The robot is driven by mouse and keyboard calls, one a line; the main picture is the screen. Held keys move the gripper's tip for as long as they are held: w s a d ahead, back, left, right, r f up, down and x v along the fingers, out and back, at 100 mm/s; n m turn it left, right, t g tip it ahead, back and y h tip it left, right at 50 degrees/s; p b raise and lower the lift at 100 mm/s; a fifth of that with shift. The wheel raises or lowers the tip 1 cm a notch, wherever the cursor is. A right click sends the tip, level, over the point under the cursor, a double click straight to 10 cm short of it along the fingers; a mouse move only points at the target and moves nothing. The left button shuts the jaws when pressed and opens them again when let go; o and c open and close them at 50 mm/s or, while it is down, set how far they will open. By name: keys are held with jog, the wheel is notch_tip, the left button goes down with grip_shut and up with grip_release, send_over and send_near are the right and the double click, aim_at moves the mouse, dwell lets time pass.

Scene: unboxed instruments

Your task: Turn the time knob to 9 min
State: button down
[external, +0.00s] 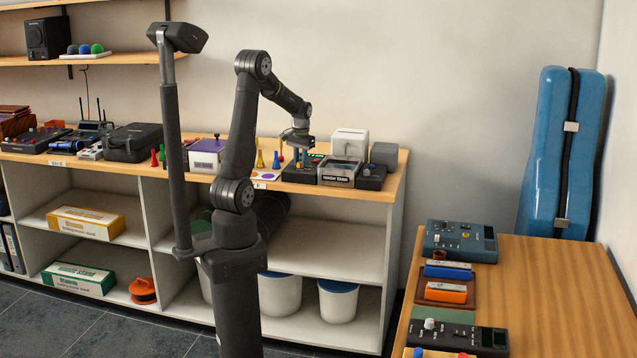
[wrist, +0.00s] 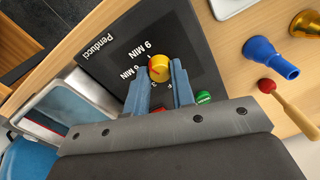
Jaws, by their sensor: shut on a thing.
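The time knob (wrist: 159,66) is a yellow dial with a red mark in the wrist view. It sits on a black panel (wrist: 112,62) printed "Penducci", with "9 MIN" and "6 MIN" at the knob's left and smaller marks below. The red mark lies on the knob's left side, but I cannot tell exactly which label it points to. My gripper (wrist: 160,74) is shut on the knob, one blue finger on each side. In the external view my gripper (external: 299,156) reaches down over the dark device (external: 301,173) on the shelf top; the knob is hidden there.
A green button (wrist: 204,97) and a partly hidden red one lie close to the fingers. A clear-lidded box (external: 340,171) adjoins the device.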

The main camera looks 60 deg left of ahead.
jog(key=c, duration=1.2)
grip_release()
jog(key=shift+c, duration=0.2)
jog(key=shift+r, duration=0.1)
notch_tip(320, 180, up, 17)
jog(key=shift+w+d+r, duration=0.15)
jog(key=shift+d, duration=0.15)
